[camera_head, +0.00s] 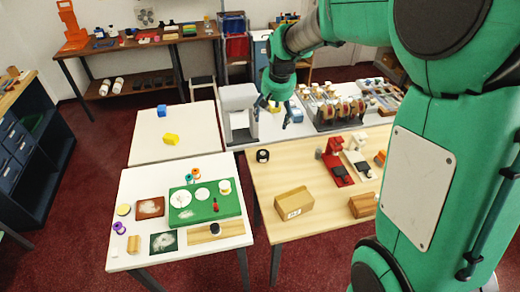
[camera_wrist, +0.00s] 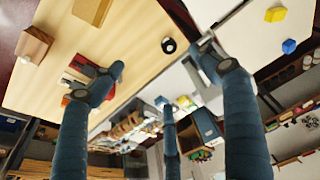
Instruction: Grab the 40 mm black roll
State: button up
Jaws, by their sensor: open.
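A small black roll (camera_head: 262,155) with a pale centre stands on the wooden table near its back left corner. It also shows in the wrist view (camera_wrist: 168,46), seen beyond and between the spread fingers, with nothing touching it. Its width cannot be read. My gripper (camera_head: 278,110) hangs in the air in the head view, above the back of the table area and near the roll in the picture. In the wrist view its fingers (camera_wrist: 158,78) are spread wide and empty. Another small dark round thing (camera_head: 214,228) sits on a wooden board on the front white table.
A cardboard box (camera_head: 293,203), a red device (camera_head: 336,165) and a white device (camera_head: 359,158) stand on the wooden table. A grey frame (camera_head: 240,112) and a rack of reels (camera_head: 335,108) stand behind. Bare wood surrounds the roll.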

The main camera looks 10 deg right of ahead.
jog(key=w+d+f+g+p, duration=0.1)
jog(key=w+f+p, duration=0.1)
jog(key=w+f, duration=0.7)
jog(key=w+f+p, duration=0.2)
jog(key=w+f, duration=0.7)
jog(key=f, duration=0.8)
jog(key=shift+d+f+g, duration=0.2)
jog(key=shift+d+g, duration=0.2)
send_over(263, 154)
jog(key=shift+d+f, duration=0.2)
jog(key=shift+f, duration=4.05)
jog(key=shift+f, duration=0.1)
jog(key=shift+a+f+p, duration=0.2)
jog(key=shift+f+p, duration=0.1)
jog(key=shift+f, duration=1.35)
jog(key=shift+w+f, duration=0.2)
jog(key=shift+f, duration=0.7)
